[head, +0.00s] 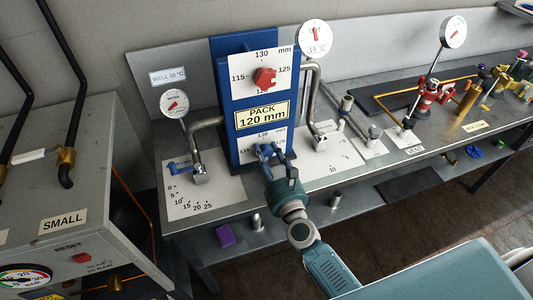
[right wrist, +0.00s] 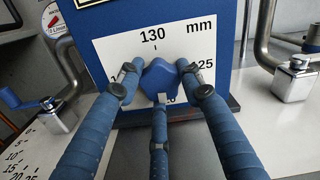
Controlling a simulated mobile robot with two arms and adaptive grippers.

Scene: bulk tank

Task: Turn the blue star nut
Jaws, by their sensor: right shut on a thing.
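The blue star nut (right wrist: 160,78) sits at the middle of a white scale plate (right wrist: 212,40) marked 130 mm, low on the front of the blue block. My right gripper (head: 269,152) reaches it from the front. In the right wrist view the fingers of the gripper (right wrist: 158,82) are closed around the nut, two from the sides and one from below. The fingers hide part of the lower scale. My left gripper is not in view.
A red star nut (head: 265,77) sits on the upper scale plate, above a PACK 120 mm label (head: 262,115). Bent metal pipes (head: 205,124) stand on both sides of the blue block (head: 228,105). A blue lever handle (head: 181,167) is at left, and dial gauges (head: 314,38) stand above.

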